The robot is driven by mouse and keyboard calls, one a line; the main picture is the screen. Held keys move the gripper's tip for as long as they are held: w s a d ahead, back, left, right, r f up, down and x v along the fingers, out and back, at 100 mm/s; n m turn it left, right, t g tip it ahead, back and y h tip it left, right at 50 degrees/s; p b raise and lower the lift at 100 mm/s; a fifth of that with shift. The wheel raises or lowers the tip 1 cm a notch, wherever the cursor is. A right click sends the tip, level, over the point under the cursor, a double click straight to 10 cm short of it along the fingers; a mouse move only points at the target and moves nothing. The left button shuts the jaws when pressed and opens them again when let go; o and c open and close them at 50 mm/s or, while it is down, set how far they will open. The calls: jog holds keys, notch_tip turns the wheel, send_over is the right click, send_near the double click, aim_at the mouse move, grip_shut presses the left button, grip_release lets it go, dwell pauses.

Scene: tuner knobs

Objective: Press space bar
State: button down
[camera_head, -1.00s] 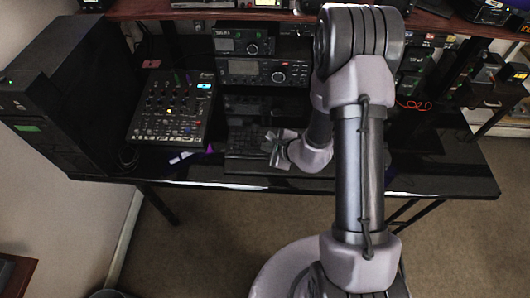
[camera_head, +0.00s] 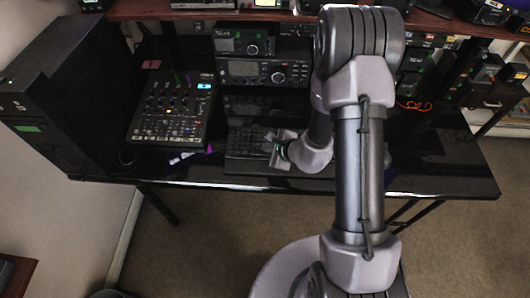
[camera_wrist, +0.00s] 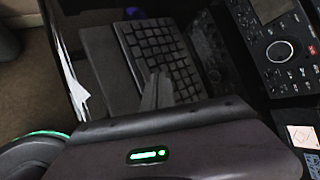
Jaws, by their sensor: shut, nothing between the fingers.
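A black keyboard (camera_head: 243,145) lies on the desk below the radio in the head view. It also shows turned on its side in the wrist view (camera_wrist: 150,40), with its rows of keys running up and down the picture. The space bar cannot be picked out clearly in either view. My gripper (camera_head: 270,141) is shut and empty over the right part of the keyboard. In the wrist view its closed fingertips (camera_wrist: 158,82) cover some keys. I cannot tell whether they touch the keys.
The glossy black desk (camera_head: 420,180) has bare room right of my arm. A mixer (camera_head: 172,107) stands left of the keyboard, and a radio (camera_head: 265,73) with a large knob stands behind it. A black tower case (camera_head: 50,110) stands at the far left.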

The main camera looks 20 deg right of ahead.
aim_at(267, 155)
jog(key=shift+f, duration=0.2)
dwell(0.4)
jog(key=shift+f+b, duration=0.25)
jog(key=shift+b, duration=0.35)
jog(key=shift+f+b, duration=0.35)
jog(key=shift+b, duration=0.1)
jog(key=shift+r, duration=0.1)
dwell(0.4)
jog(key=shift+r+p, duration=0.45)
jog(key=shift+r, duration=0.25)
notch_tip(267, 155, up, 5)
jog(key=p, duration=0.3)
jog(key=shift+r, duration=0.1)
dwell(0.4)
